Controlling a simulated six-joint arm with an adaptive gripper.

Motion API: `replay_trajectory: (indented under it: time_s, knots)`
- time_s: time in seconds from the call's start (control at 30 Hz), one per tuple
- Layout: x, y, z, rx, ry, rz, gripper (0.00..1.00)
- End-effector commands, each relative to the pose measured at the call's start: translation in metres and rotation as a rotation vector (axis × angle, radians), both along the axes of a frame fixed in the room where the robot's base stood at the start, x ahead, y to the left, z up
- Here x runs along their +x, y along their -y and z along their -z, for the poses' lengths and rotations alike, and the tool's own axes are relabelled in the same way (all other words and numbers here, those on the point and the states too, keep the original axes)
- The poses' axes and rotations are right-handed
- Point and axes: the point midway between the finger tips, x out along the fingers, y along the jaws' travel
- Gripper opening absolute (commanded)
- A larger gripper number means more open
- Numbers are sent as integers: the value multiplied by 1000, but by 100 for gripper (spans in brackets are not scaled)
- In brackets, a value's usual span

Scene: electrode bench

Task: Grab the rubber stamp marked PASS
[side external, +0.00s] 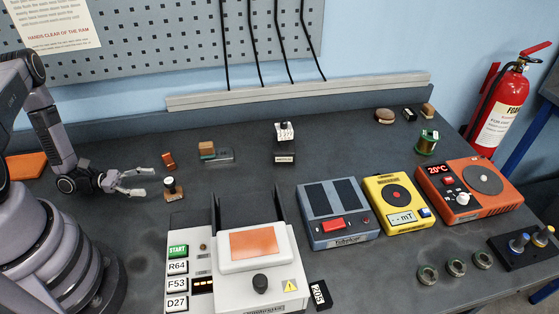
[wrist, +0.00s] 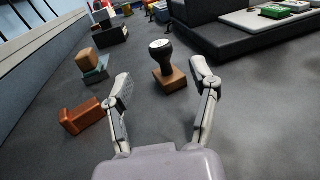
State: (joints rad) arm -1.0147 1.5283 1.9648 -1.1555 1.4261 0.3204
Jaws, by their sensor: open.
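A stamp (side external: 172,188) with a black knob handle and a brown wooden base stands upright on the dark bench, left of the white machine. In the wrist view the stamp (wrist: 168,76) stands just ahead of my fingertips, roughly centred between them. No PASS marking is legible on it in either view. My gripper (side external: 150,181) is low over the bench, left of the stamp, and open and empty. The wrist view shows both fingers of my gripper (wrist: 161,80) spread wide, with bare bench between them.
A reddish-brown block (side external: 168,160) lies behind the stamp, close to my left finger in the wrist view. A wooden block (side external: 207,148) sits on a teal-and-grey piece farther back. The white machine (side external: 255,270) stands to the right.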

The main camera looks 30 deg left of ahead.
Motion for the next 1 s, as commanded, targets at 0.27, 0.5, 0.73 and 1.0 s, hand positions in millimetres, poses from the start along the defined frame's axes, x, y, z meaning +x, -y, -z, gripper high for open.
replay_trajectory:
  time_s: [0.27,0.5,0.73,1.0]
  knots:
    - [19,33,0,-1,-3,10,60]
    - [35,57,0,1,-2,7,60]
    - [36,58,0,1,-2,5,60]
    - [36,58,0,2,-1,5,26]
